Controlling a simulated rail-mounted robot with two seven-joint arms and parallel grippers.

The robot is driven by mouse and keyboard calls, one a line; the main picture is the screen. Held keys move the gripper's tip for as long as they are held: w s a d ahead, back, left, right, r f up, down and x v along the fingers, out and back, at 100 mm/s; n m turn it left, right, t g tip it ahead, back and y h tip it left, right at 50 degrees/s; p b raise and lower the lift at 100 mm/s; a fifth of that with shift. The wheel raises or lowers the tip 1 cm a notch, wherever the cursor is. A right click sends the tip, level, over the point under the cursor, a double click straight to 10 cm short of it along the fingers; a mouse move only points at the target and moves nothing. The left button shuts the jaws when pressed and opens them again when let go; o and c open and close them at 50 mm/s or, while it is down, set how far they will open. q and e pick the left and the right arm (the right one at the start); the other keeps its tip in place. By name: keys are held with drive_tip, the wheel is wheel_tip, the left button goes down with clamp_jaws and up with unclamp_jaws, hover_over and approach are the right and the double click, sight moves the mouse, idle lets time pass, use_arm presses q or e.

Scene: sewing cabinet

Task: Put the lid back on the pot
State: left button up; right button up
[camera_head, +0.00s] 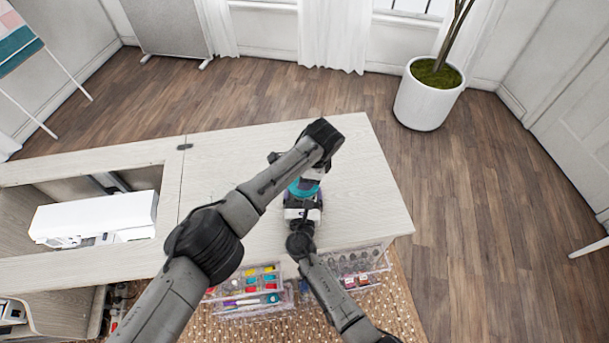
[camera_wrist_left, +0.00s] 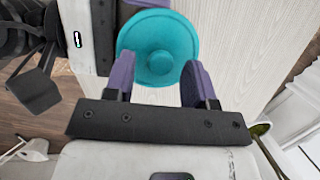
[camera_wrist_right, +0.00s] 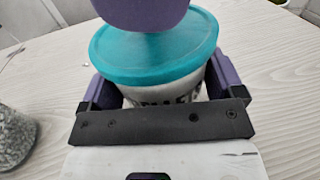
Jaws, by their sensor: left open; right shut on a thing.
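The teal round lid (camera_wrist_right: 155,55) is on top of the white pot (camera_wrist_right: 160,97) with dark lettering, its rim meeting the pot's top in the right wrist view. I cannot tell whether it is fully seated. In the left wrist view the lid (camera_wrist_left: 158,48) shows from above with its round knob. My left gripper (camera_wrist_left: 158,78) is open, its purple fingers apart on either side of the lid's near edge. My right gripper (camera_wrist_right: 158,92) is shut on the pot, a finger on each side. In the head view the lid (camera_head: 303,188) shows partly, and my arms hide most of the pot.
The pale wooden cabinet top (camera_head: 375,195) is clear to the right. A white sewing machine (camera_head: 95,218) sits in the opening at left. Clear drawers (camera_head: 250,290) with coloured items are at the front edge. A speckled glass object (camera_wrist_right: 15,140) stands left of the pot.

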use_arm(q)
drive_tip(key=v, duration=1.1)
drive_tip(key=shift+r, duration=0.15)
use_arm(e)
drive_tip(key=o, duration=1)
drive_tip(key=shift+o, duration=0.2)
